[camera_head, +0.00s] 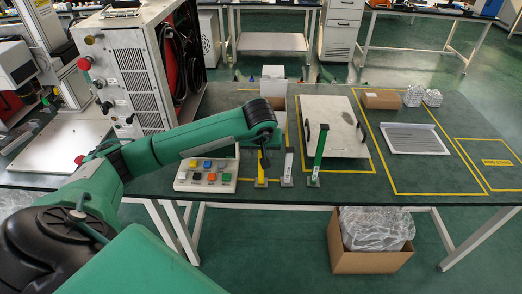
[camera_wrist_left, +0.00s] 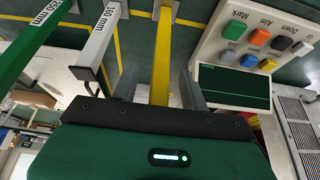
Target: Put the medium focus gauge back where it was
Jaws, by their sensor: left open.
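Three upright gauges stand in a row at the table's front edge. The grey gauge (camera_head: 287,167), in the middle, is of middle height; it also shows in the left wrist view (camera_wrist_left: 97,45) with a mm label. The yellow gauge (camera_head: 260,180) is to its left, and the taller green gauge (camera_head: 319,152) is to its right. My left gripper (camera_head: 263,160) points down at the yellow gauge. In the left wrist view its fingers (camera_wrist_left: 158,88) are apart, with the yellow gauge (camera_wrist_left: 162,50) showing between them; contact cannot be told. The grey gauge is outside the fingers.
A button panel (camera_head: 206,176) is close left of the gauges. A light plate with black handles (camera_head: 335,123) lies behind them. A grey tray (camera_head: 413,139) and small box (camera_head: 381,99) are within yellow-marked areas at right. A cardboard box (camera_head: 370,262) stands on the floor.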

